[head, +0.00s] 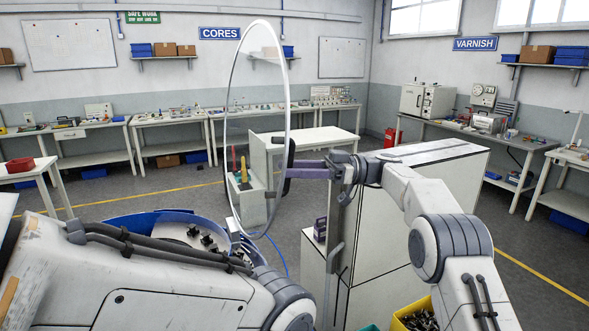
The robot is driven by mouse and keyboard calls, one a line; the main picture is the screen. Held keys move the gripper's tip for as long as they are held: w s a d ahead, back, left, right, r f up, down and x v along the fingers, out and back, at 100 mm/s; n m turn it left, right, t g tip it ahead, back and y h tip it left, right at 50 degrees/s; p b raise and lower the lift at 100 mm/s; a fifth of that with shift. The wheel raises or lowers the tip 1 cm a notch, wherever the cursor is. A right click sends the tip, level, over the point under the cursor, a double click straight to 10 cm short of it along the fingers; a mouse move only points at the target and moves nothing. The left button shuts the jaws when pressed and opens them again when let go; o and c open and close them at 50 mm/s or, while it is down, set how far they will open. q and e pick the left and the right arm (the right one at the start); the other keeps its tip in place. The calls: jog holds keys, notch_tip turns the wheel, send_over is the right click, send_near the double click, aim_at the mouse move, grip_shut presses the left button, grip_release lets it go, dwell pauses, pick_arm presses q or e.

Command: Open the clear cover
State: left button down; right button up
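The clear cover (259,110) is a big round see-through disc with a pale rim. It stands nearly upright, seen close to edge-on, above the blue bowl (160,217), which holds several small black parts. A dark handle (287,188) is at the cover's right edge. My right gripper (293,169), with purple fingers, reaches in from the right and appears shut on this handle, which shows above and below the fingers. My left arm crosses the lower left in front of the bowl, and its gripper is not visible.
A pale cabinet (420,210) stands behind my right arm. A yellow bin (414,316) with dark parts is at the bottom. Workbenches (172,121) line the back wall, and another bench (465,130) runs along the right wall. Open floor lies between.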

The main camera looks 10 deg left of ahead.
jog(key=p+v, duration=1)
jog(key=shift+d+p, duration=0.3)
jog(key=shift+w, duration=0.15)
dwell(0.5)
